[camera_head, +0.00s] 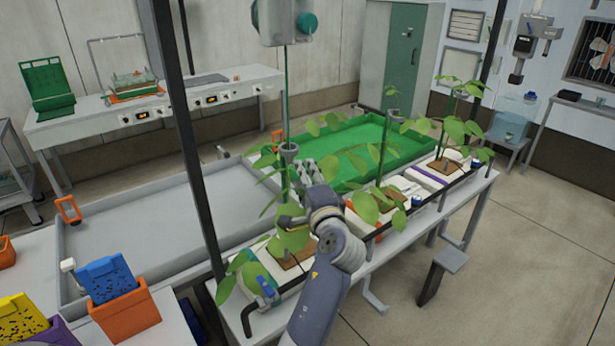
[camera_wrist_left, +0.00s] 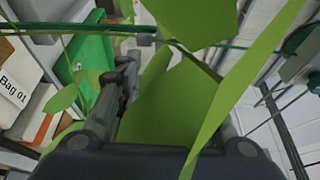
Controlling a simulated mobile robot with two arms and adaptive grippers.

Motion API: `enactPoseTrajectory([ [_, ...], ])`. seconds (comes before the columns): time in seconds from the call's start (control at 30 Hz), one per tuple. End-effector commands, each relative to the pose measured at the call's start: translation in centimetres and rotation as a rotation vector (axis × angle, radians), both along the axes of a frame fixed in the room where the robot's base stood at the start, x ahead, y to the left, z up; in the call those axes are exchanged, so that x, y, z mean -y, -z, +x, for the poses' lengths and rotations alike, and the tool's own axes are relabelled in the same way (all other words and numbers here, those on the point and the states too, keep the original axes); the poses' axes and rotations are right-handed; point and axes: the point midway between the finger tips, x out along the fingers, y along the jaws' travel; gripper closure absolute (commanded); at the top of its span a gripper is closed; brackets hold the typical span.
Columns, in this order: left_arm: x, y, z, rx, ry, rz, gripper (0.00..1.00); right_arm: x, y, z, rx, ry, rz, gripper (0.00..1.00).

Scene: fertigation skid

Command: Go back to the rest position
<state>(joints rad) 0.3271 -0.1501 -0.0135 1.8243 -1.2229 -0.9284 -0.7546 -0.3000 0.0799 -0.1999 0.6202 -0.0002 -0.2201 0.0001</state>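My left gripper (camera_head: 290,222) is among the leaves of the nearest plant (camera_head: 243,262) in the head view. Its arm comes up from the bottom middle. In the left wrist view one finger (camera_wrist_left: 120,85) stands well left of the middle, apart from the other side. A large green leaf (camera_wrist_left: 165,105) fills the gap and covers most of the other finger. The gripper looks open, and I see no object held. My right gripper is not in view.
Several plants stand in white bags along a bench (camera_head: 470,200) with a dark rail. Behind are a grey tray (camera_head: 130,235) and a green tray (camera_head: 400,135). An orange bin (camera_head: 125,312) is at lower left. A green line and clip (camera_wrist_left: 145,38) cross above the gripper. The right floor is mostly clear.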

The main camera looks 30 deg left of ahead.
Motion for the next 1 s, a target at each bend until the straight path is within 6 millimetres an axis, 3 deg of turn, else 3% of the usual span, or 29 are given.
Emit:
enactPoseTrajectory([
  [0.27,-0.1,0.3,-0.1,-0.001,0.0,-0.01,0.65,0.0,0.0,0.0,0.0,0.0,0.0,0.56],
  [0.37,-0.3,2.5,-1.2,-0.005,0.004,-0.077,0.65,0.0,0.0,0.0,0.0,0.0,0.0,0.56],
  [0.43,-0.4,5.3,-2.7,-0.01,0.008,-0.174,0.65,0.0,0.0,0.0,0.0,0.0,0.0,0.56],
  [0.57,0.2,12.3,-7.3,-0.036,0.008,-0.44,0.65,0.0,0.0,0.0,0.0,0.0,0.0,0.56],
  [0.73,3.2,20.4,-15.1,-0.117,-0.024,-0.814,0.65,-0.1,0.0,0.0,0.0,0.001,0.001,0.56],
  [0.83,5.6,23.6,-19.6,-0.182,-0.057,-0.997,0.65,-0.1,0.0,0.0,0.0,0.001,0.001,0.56],
  [1.0,9.1,26.5,-26.1,-0.291,-0.121,-1.215,0.65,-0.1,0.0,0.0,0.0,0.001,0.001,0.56],
])
